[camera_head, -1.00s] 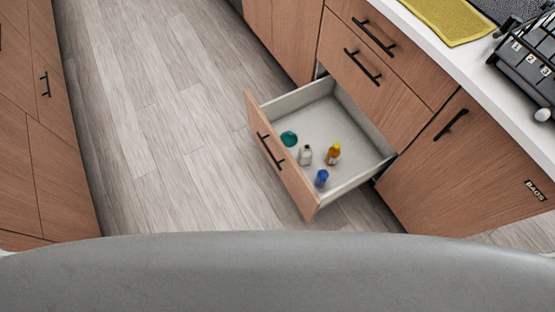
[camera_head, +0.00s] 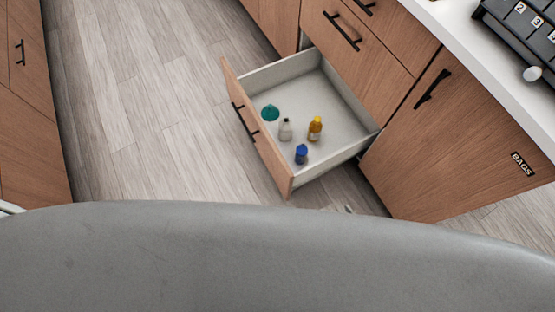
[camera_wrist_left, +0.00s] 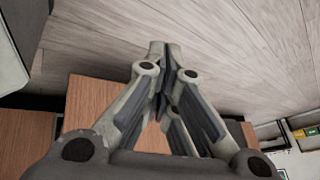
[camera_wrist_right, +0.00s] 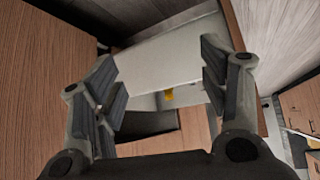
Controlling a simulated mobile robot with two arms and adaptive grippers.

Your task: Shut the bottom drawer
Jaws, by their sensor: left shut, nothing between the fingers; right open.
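The bottom drawer stands pulled out from the island; its wooden front (camera_head: 262,140) with a black bar handle (camera_head: 244,120) is well away from the cabinet. Inside lie a teal round item (camera_head: 270,113), a grey-white bottle (camera_head: 286,131), a yellow bottle (camera_head: 315,128) and a blue bottle (camera_head: 301,154).
Closed drawers (camera_head: 360,50) sit above the open one, and a closed cabinet door marked BAGS (camera_head: 440,140) is beside it. Wooden cabinets (camera_head: 30,130) stand at the left. The floor (camera_head: 150,110) between is clear. A black rack item (camera_head: 520,35) is on the white counter.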

